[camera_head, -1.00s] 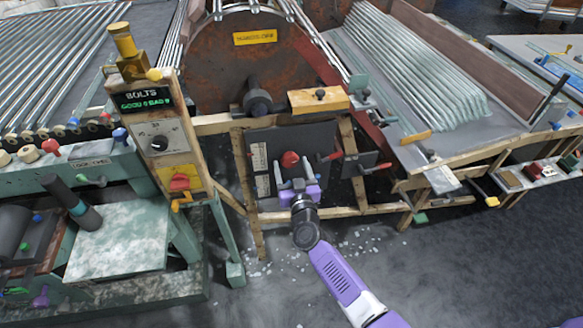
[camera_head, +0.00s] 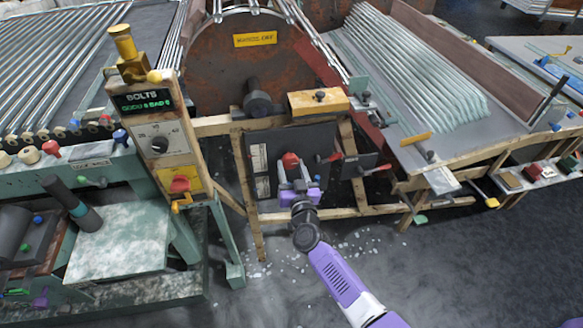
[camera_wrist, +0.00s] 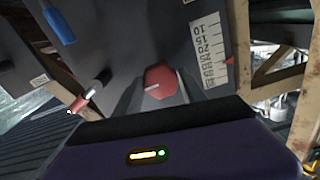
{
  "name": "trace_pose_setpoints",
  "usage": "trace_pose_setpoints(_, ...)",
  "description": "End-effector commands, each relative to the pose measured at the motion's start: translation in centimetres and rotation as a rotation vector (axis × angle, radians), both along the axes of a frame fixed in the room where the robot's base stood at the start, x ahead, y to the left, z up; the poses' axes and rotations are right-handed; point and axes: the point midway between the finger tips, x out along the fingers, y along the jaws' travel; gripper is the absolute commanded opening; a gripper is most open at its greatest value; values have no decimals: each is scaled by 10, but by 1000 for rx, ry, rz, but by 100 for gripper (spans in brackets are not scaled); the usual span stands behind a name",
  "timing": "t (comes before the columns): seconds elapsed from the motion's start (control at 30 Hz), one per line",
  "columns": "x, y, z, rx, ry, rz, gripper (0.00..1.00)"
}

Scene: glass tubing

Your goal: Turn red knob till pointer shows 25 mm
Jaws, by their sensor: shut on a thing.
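The red knob (camera_head: 290,160) sits on a dark upright panel (camera_head: 320,140) below the rusty drum. My gripper (camera_head: 291,170) is at the knob, coming from below and in front. In the wrist view the red knob (camera_wrist: 158,80), with a white line on its face, lies between my two grey fingers (camera_wrist: 160,90), which are shut on it. A white scale (camera_wrist: 209,50) with numbers from 10 upward stands beside the knob; it also shows in the head view (camera_head: 259,160).
Red-tipped levers (camera_head: 330,158) stick out to the right of the knob. A wooden frame (camera_head: 350,170) surrounds the panel. A control box with a dial (camera_head: 160,144) stands to the left. The floor in front is open, with pale scraps.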

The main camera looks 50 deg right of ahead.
Motion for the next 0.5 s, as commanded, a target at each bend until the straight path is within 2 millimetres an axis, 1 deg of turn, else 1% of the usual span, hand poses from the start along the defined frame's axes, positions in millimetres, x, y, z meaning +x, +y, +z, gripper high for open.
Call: trace_pose_setpoints(0.5,0,1,0,388,-262,0,8)
